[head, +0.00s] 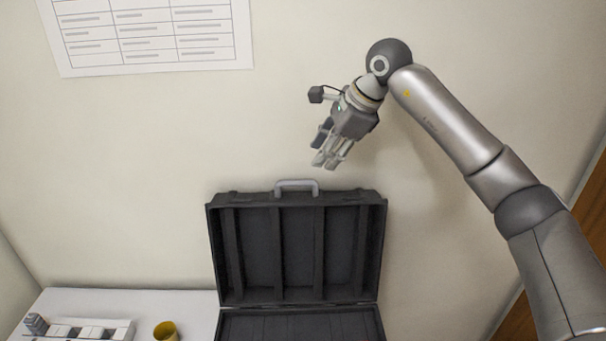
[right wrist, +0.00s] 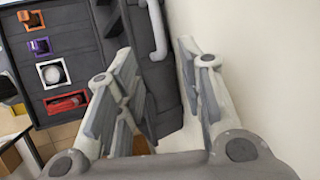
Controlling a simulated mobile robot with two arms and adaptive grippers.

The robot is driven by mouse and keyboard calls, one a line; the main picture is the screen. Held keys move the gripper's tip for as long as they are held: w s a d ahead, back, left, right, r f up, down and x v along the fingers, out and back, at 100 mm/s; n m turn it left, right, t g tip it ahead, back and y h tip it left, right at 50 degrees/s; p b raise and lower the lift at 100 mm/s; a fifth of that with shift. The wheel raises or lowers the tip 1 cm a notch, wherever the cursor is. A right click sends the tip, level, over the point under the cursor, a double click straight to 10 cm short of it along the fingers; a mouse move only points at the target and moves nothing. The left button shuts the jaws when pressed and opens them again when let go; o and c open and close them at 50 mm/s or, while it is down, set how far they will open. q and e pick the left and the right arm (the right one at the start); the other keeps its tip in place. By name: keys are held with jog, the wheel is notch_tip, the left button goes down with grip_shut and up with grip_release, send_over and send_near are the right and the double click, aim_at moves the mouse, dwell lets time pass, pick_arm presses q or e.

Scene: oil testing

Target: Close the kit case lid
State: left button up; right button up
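The dark kit case stands open. Its ribbed lid (head: 303,252) is raised upright at the wall, with a grey handle (head: 297,183) on its top edge. Only a strip of the case base (head: 300,325) shows at the bottom of the head view. My right gripper (head: 325,163) is above the lid, slightly right of the handle and apart from it, fingers pointing down. In the right wrist view its fingers (right wrist: 157,55) are spread and empty, with the handle (right wrist: 156,30) beyond the gap between them. My left gripper is out of view.
The right wrist view shows the base's dark insert (right wrist: 75,72) with coloured items in cutouts. A white table (head: 190,302) holds a yellow cup (head: 165,331) and a white rack (head: 95,329) left of the case. The wall (head: 130,150) is close behind the lid.

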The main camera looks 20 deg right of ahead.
aim_at(304, 181)
jog(key=p+x, duration=0.3)
jog(key=x, duration=0.5)
jog(key=shift+w+a+f, duration=0.2)
jog(key=shift+f, duration=0.05)
jog(key=shift+w+a+f, duration=0.15)
jog(key=shift+w+f, duration=0.05)
jog(key=shift+f, duration=0.4)
grip_shut()
